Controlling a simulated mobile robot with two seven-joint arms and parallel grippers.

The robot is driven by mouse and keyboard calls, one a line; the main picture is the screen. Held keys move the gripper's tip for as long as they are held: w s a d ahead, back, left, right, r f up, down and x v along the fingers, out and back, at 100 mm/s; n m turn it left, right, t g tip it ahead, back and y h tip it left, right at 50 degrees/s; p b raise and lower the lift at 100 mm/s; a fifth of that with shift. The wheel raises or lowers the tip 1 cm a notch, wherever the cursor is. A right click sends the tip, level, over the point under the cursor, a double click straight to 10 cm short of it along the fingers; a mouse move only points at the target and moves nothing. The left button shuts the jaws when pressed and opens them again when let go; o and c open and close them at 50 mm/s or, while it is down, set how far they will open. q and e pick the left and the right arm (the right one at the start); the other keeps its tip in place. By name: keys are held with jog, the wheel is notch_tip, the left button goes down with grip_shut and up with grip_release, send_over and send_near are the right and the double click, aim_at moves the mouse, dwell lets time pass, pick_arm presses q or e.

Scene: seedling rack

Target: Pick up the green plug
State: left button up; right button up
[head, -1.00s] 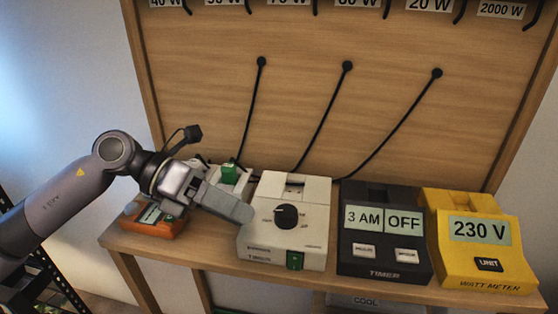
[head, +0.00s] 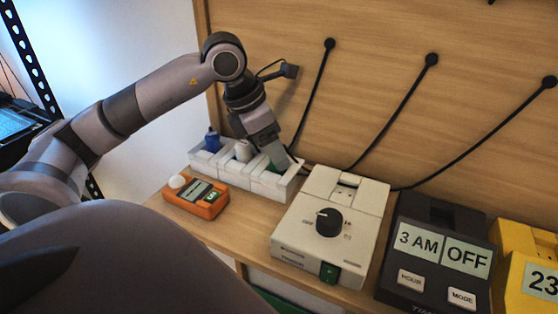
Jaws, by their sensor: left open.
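The green plug (head: 277,161) stands in the right compartment of a white three-part tray (head: 270,191), in front of the wooden back panel. A black cord runs up from there to the panel. My left gripper (head: 274,152) points down over the green plug and hides much of it. It is open, with a finger right at the plug; I cannot tell whether it touches. My right gripper is not in view.
A blue plug (head: 212,141) and a white plug (head: 243,151) stand in the tray's other compartments. An orange meter (head: 206,208) lies in front. A white dial timer (head: 315,249), a black timer (head: 424,292) and a yellow watt meter (head: 510,292) stand to the right.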

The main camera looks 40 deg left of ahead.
pick_arm(q)
jog(key=shift+w+f, duration=0.15)
jog(key=shift+f, duration=0.3)
jog(key=shift+c, duration=0.4)
jog(key=c, duration=1.1)
jog(key=shift+r, duration=0.1)
